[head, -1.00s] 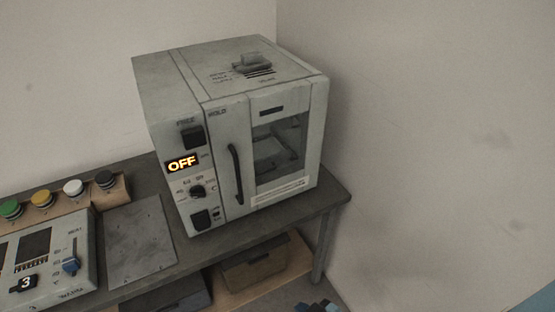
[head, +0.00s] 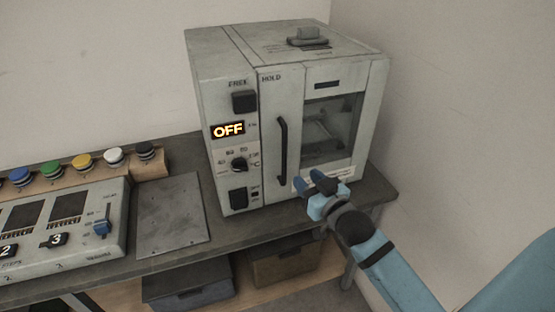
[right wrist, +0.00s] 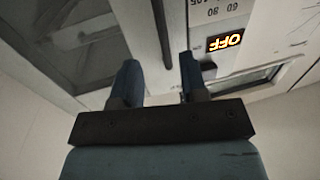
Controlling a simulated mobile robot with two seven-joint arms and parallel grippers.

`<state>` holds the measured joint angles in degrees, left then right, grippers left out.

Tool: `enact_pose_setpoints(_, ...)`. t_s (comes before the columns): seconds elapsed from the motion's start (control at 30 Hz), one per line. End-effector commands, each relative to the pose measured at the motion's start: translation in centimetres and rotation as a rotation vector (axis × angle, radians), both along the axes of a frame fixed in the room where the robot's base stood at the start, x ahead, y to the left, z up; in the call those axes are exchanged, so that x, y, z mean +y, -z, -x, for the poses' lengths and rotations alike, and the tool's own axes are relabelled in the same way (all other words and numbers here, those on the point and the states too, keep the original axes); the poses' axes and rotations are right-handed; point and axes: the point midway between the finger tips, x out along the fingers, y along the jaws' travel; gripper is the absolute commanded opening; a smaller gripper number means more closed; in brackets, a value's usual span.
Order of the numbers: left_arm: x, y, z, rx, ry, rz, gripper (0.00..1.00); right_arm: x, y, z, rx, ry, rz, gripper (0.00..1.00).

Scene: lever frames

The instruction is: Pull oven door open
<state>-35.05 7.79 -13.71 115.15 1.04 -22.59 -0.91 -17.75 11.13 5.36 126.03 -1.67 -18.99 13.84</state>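The oven (head: 275,90) is a worn white box on the table, with an "OFF" display and a knob on its left panel. Its door (head: 312,180) has a dark window and looks shut. A dark vertical handle (head: 282,150) is on the door's left side. My right gripper (head: 315,180) is in front of the lower door, right of the handle's lower end in the head view. In the right wrist view its fingers (right wrist: 160,82) are apart with nothing between them, and the handle (right wrist: 161,32) shows beyond the gap. My left gripper is not in view.
The table (head: 190,262) has a flat metal plate (head: 172,215) left of the oven. A control box (head: 60,225) and a row of coloured buttons (head: 82,161) are farther left. Drawers or bins (head: 285,265) sit below. A wall stands close on the right.

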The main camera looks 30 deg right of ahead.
Motion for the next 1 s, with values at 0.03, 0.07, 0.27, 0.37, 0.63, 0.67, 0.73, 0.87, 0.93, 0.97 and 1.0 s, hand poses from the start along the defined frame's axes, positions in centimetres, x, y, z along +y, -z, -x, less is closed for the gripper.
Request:
enact_pose_setpoints(0.03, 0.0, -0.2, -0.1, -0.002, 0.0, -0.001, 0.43, 0.0, -0.2, -1.2, -0.003, 0.0, 0.0, 0.4)
enact_pose_setpoints(0.07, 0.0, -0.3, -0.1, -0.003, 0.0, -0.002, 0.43, -0.1, -0.2, -1.9, -0.003, 0.0, 0.0, 0.4)
enact_pose_setpoints(0.27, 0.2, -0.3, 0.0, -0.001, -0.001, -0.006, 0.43, -0.2, -0.1, -6.2, 0.001, 0.0, -0.001, 0.4)
enact_pose_setpoints(0.37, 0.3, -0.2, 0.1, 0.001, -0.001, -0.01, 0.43, -0.3, -0.1, -7.9, 0.0, -0.001, -0.001, 0.4)
enact_pose_setpoints(0.63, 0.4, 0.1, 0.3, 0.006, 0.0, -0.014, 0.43, -0.4, 0.0, -10.5, 0.002, -0.001, 0.0, 0.4)
enact_pose_setpoints(0.67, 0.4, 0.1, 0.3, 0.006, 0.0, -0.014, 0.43, -0.4, 0.1, -10.5, 0.002, -0.001, 0.0, 0.4)
enact_pose_setpoints(0.73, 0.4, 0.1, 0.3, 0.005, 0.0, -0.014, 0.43, -0.4, 0.1, -10.6, 0.003, -0.001, 0.0, 0.4)
enact_pose_setpoints(0.87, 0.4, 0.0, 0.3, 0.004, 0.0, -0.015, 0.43, -0.4, 0.1, -10.7, 0.003, -0.001, 0.0, 0.4)
enact_pose_setpoints(0.93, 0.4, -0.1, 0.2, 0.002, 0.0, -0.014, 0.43, -0.4, 0.1, -10.6, 0.003, -0.001, 0.0, 0.4)
enact_pose_setpoints(0.97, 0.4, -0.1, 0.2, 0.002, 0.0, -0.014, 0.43, -0.4, 0.1, -10.6, 0.003, -0.001, 0.0, 0.35)
enact_pose_setpoints(1.0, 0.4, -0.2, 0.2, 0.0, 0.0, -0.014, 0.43, -0.4, 0.1, -10.6, 0.003, -0.001, 0.0, 0.26)
